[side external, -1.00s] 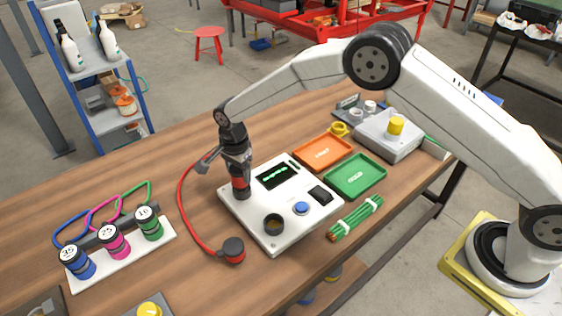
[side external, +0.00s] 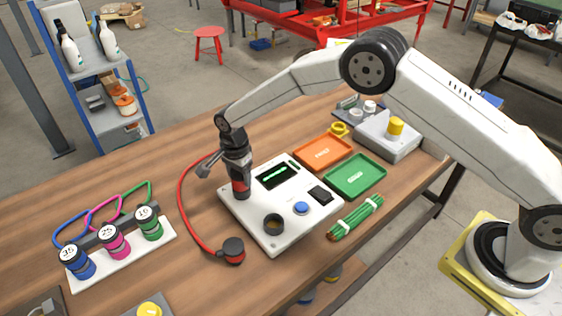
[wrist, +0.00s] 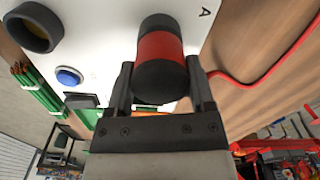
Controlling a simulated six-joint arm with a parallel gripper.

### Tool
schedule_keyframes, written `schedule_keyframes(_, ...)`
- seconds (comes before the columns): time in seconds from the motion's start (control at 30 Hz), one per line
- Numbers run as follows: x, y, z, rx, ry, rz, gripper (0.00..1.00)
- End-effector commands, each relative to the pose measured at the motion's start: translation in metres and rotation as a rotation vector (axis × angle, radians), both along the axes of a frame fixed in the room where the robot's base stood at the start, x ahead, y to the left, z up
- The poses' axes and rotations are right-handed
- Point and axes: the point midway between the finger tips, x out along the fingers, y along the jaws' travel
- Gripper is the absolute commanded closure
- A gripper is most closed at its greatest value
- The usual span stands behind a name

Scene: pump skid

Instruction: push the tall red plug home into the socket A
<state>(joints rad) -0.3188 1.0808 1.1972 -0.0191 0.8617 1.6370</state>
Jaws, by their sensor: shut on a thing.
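The tall red plug (wrist: 160,48) is a red cylinder with black ends. It stands near the letter A at the corner of the white panel (side external: 290,232). In the side view its red band (side external: 240,185) shows just below my gripper (side external: 239,170). In the wrist view my gripper (wrist: 159,65) has one finger on each side of the plug and is shut on it. The plug looks close to upright, and its lower end meets the panel. Socket A is hidden under the plug, so I cannot tell how deep the plug sits.
The panel carries a dark round socket (side external: 273,224), a blue button (side external: 301,208) and a screen (side external: 277,175). A red cable (side external: 181,205) loops left of it to a black-and-red cap (side external: 232,250). Orange (side external: 323,152) and green (side external: 355,175) trays stand to the right.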

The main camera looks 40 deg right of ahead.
Motion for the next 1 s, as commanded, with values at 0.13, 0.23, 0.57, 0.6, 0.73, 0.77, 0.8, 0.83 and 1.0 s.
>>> schedule_keyframes(0.13,0.0,0.0,-0.002,0.0,0.001,0.0,1.0)
schedule_keyframes(0.23,0.0,0.0,-0.002,0.0,0.001,0.0,1.0)
schedule_keyframes(0.57,-0.001,0.0,-0.003,-0.001,0.002,0.0,0.0)
schedule_keyframes(0.6,-0.001,0.0,-0.002,-0.001,0.002,0.0,0.0)
schedule_keyframes(0.73,0.0,0.0,0.001,0.0,0.001,0.0,0.0)
schedule_keyframes(0.77,0.0,0.0,0.002,0.0,0.001,0.0,0.0)
schedule_keyframes(0.8,0.0,0.0,0.005,0.0,0.0,0.0,0.0)
schedule_keyframes(0.83,0.0,0.0,0.007,0.0,0.0,0.0,0.0)
schedule_keyframes(1.0,-0.001,0.0,0.025,0.0,0.0,0.0,0.0)
